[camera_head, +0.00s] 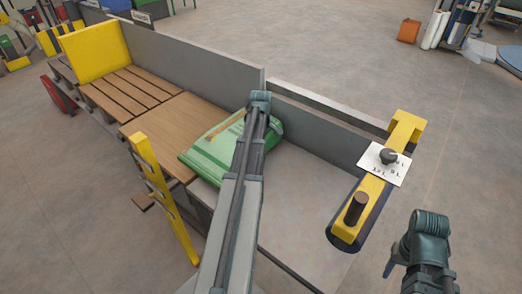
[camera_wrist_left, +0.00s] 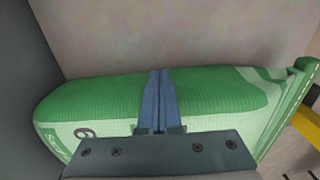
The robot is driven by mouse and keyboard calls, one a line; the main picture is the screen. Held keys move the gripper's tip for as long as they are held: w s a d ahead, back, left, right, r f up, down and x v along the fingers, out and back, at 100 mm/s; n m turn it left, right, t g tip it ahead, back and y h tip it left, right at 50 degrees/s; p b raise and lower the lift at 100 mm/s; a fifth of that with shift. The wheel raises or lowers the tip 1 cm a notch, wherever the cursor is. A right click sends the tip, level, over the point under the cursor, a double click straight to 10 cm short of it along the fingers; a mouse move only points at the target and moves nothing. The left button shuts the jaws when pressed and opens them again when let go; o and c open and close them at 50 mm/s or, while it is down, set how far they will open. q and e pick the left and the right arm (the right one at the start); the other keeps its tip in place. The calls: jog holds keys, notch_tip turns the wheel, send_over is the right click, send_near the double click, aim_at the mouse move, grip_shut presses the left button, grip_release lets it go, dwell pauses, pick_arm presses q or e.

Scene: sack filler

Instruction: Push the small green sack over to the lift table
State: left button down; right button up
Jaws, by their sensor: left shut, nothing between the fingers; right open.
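The green sack (camera_head: 205,150) lies flat where the grey deck meets a plain wooden top (camera_head: 165,120), its left end over the wood. I cannot tell whether this top or the slatted deck beyond it is the lift table. My left arm crosses over the sack in the head view and hides its middle and my left gripper. In the left wrist view, my left gripper (camera_wrist_left: 158,73) is shut and empty, in front of the sack's side (camera_wrist_left: 215,90); contact is unclear. My right gripper (camera_head: 390,268) is open at the lower right, away from the sack, partly out of frame.
A grey wall (camera_head: 190,62) runs along the far side. A slatted wooden deck (camera_head: 122,92) with a yellow panel (camera_head: 95,50) lies at the left. A yellow post (camera_head: 165,195) stands on the near side. A yellow bar with a knob (camera_head: 388,156) spans the grey deck's right end.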

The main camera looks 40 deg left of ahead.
notch_tip(320, 180, up, 9)
jog(key=p, duration=0.8)
jog(key=shift+w+d, duration=0.2)
jog(key=shift+w, duration=0.15)
